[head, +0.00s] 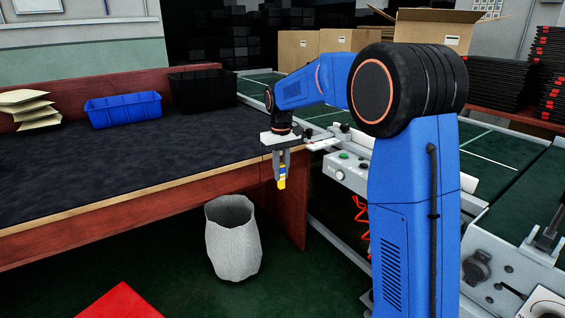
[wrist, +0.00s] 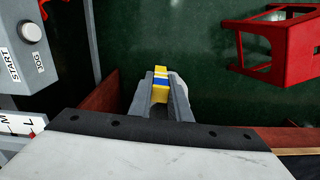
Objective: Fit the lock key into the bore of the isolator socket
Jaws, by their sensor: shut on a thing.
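The lock key (head: 282,183) is a small yellow block with a blue band and hangs from my gripper (head: 281,171). In the wrist view my gripper (wrist: 161,80) is shut on the lock key (wrist: 161,71), its yellow end sticking out past the fingertips. The gripper hangs pointing down in the air, beside the bench corner and left of the conveyor's control box. A dark round fitting (head: 477,267) on the grey panel at lower right may be the isolator socket; I cannot tell, and no bore is clear.
A white bin (head: 233,240) stands on the floor below the gripper. The control box (head: 345,172) is close to the right. The dark bench (head: 130,150) holds a blue tray (head: 123,109). A red stool (wrist: 285,45) stands on the green floor.

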